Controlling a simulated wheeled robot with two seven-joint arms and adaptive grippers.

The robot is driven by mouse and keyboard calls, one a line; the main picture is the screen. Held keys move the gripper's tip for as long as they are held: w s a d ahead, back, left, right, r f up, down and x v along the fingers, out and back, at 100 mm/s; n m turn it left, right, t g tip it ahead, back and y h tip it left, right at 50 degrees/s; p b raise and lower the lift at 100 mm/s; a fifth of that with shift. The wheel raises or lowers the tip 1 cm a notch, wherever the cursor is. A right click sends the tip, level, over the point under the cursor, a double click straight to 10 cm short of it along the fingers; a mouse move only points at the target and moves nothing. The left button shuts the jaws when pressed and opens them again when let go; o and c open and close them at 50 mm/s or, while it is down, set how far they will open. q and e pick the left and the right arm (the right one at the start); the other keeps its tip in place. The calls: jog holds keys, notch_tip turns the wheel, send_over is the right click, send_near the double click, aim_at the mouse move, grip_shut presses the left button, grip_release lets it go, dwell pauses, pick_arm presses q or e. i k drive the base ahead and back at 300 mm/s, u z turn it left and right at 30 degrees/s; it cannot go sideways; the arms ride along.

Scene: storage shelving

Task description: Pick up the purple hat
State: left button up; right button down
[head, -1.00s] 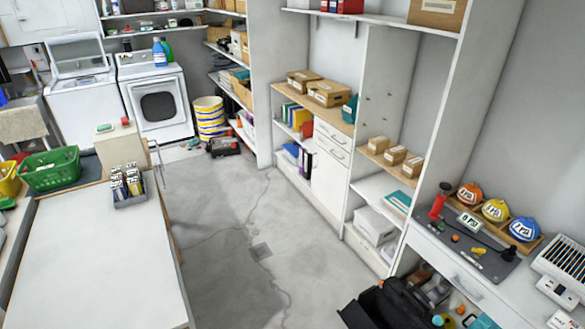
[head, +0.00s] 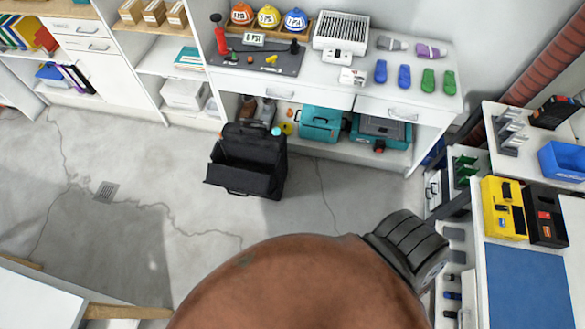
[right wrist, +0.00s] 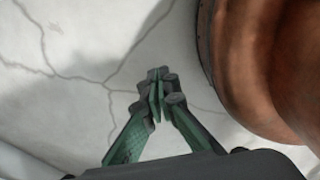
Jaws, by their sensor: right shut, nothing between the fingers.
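A small purple item (head: 431,51) lies on the white workbench top at the right in the head view, beside a grey one (head: 392,44). It is too small to tell whether it is a hat. Three caps stand in a wooden tray on the same bench: orange (head: 242,14), yellow (head: 268,17) and blue (head: 295,20). My right gripper (right wrist: 158,82) shows only in the right wrist view. It is shut and empty over the concrete floor, with no hat near it. My left gripper is in neither view.
A black open tool bag (head: 248,165) stands on the floor before the workbench (head: 345,75). A white table with a blue mat (head: 527,285) and a yellow case (head: 503,208) is at the right. The cracked floor at the left is mostly clear.

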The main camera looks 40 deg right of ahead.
aim_at(422, 50)
jog(key=z, duration=2.25)
